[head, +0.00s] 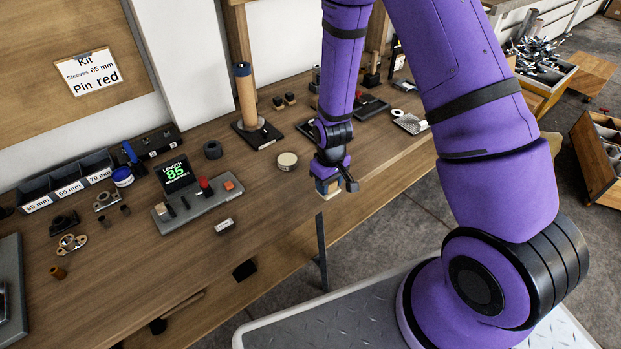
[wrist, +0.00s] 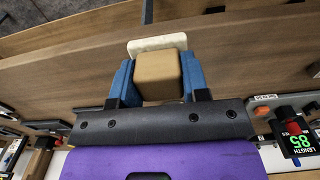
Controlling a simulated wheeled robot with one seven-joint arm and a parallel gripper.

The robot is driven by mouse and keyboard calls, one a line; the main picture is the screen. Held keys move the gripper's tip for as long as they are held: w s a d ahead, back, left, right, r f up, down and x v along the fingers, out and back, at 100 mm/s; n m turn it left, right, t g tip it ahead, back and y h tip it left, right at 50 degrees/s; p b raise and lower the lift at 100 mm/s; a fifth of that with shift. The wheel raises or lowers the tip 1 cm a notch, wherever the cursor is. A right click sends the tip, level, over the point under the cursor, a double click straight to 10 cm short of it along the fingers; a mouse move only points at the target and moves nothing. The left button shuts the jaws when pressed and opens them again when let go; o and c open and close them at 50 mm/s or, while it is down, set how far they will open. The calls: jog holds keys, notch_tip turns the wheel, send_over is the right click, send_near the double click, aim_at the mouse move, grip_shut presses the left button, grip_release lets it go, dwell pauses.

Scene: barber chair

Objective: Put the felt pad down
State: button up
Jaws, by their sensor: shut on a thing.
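My gripper (wrist: 158,82) is shut on a tan block (wrist: 160,74), with one blue finger on each side of it. A flat cream piece (wrist: 157,44), which looks like the felt pad, shows at the block's far end and is wider than the block. In the head view my gripper (head: 328,185) points down at the workbench's front edge, and the cream piece (head: 329,196) shows just under its fingers. I cannot tell whether the cream piece touches the wood or hangs just above it.
The wooden workbench (head: 270,210) has bare room left of my gripper. A round pale-topped tin (head: 287,161) stands behind it to the left. A grey device with a green "85" display (head: 176,173) lies farther left. Beyond the front edge is the floor.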

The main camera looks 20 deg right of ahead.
send_over(310, 185)
jog(key=shift+s+f, duration=0.15)
jog(key=shift+f, duration=2)
jog(key=shift+f, duration=0.15)
jog(key=o, duration=1)
jog(key=shift+o, duration=0.2)
